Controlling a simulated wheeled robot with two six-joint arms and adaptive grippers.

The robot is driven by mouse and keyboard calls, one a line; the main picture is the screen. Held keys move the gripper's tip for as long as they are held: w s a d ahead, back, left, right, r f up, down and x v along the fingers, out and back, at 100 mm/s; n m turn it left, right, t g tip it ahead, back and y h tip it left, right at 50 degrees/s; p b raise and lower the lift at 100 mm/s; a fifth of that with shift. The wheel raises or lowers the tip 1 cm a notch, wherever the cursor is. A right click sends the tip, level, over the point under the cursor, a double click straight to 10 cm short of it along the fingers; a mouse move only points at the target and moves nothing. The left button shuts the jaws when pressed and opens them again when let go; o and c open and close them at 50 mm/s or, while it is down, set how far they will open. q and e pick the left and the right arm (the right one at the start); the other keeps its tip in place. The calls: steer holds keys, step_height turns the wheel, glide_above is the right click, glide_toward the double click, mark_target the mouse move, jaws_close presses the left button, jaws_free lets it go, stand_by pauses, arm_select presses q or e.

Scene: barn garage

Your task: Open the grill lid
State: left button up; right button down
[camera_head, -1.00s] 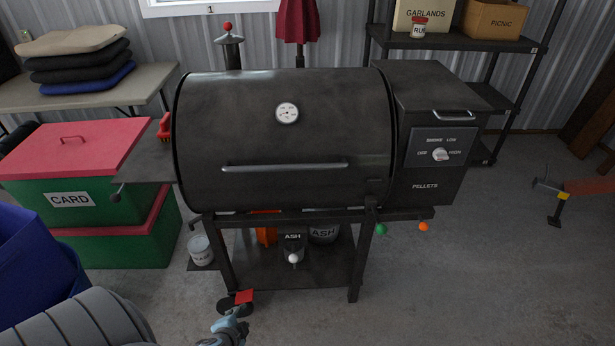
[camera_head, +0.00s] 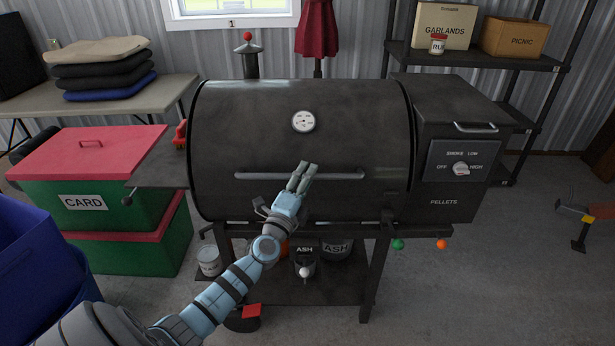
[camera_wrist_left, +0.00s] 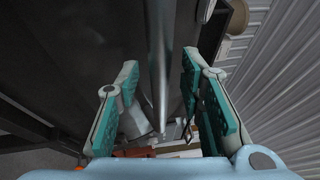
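The dark grill lid (camera_head: 255,120) is shut. It has a round thermometer on its front and a long metal handle (camera_head: 262,176) across its lower part. My left gripper (camera_head: 303,172) is in front of the lid, at the handle's middle. In the left wrist view its two teal-padded fingers are open and apart. The handle (camera_wrist_left: 160,60) runs lengthwise between them there, and I see no finger closed on it. Whether a finger touches the bar cannot be told. My right gripper is not in view.
A pellet hopper (camera_head: 448,205) adjoins the grill's right side, and a side shelf (camera_head: 160,168) its left. Green bins with red lids (camera_head: 85,155) stand at left, beside a blue container (camera_head: 40,260). A storage rack (camera_head: 475,58) stands behind at right. Floor at front right is mostly clear.

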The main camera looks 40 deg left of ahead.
arm_select(q)
steer(key=shift+w+a+r, duration=0.1)
steer(key=shift+w, duration=0.25)
jaws_close()
